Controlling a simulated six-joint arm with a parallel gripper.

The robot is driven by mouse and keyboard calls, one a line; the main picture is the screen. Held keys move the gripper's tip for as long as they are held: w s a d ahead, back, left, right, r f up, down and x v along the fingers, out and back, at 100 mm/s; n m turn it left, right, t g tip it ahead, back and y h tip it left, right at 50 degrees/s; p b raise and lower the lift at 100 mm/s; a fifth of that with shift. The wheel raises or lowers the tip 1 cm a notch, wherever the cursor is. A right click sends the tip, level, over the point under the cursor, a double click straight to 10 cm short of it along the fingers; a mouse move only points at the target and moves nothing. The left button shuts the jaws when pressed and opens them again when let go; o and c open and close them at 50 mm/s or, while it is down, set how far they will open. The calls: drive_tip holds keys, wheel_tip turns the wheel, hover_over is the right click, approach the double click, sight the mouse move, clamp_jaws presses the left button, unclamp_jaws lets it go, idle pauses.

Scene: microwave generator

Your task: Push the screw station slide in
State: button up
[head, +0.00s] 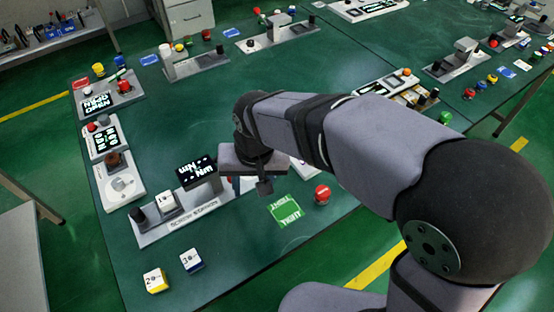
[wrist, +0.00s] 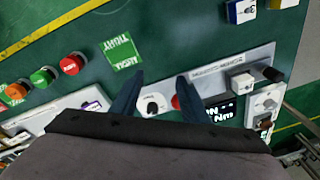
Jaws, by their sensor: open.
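The screw station (head: 196,216) is a long grey plate near the table's front edge in the head view. It carries a white block (head: 167,203), a black knob (head: 138,215) at its left end and a raised black display (head: 197,170). The wrist view shows the station plate (wrist: 250,58), the white block (wrist: 242,82), the black knob (wrist: 272,74) and the display (wrist: 220,112). My gripper (head: 264,187) is above the station's right end, which it partly hides. In the wrist view my gripper (wrist: 160,76) is open and empty, its fingers either side of a white dial (wrist: 153,104).
A green mat (head: 286,210) and a red button (head: 322,194) lie to the right. Yellow (head: 155,281) and blue (head: 191,260) blocks stand in front of the station. Other stations (head: 118,182) line the left edge. The table's middle is clear.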

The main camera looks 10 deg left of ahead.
drive_tip(key=w+d+r+m+p, duration=0.1)
drive_tip(key=w+d+r, duration=0.2)
drive_tip(key=w+d, duration=0.1)
drive_tip(key=shift+w+d+r+m+t, duration=0.15)
drive_tip(key=shift+w+d+m+t, duration=0.15)
drive_tip(key=shift+w+m, duration=0.1)
idle(0.4)
drive_tip(key=n+y+b, duration=0.3)
drive_tip(key=n+b, duration=0.4)
drive_tip(key=n, duration=0.3)
hover_over(134, 212)
drive_tip(key=s+d, duration=0.1)
drive_tip(key=d, duration=0.1)
wheel_tip(134, 212, down, 5)
drive_tip(key=shift+t, duration=0.4)
drive_tip(key=shift+p+x, duration=0.7)
drive_tip(key=shift+x, duration=2.75)
drive_tip(key=shift+s+d, duration=0.1)
drive_tip(key=shift+d, duration=0.1)
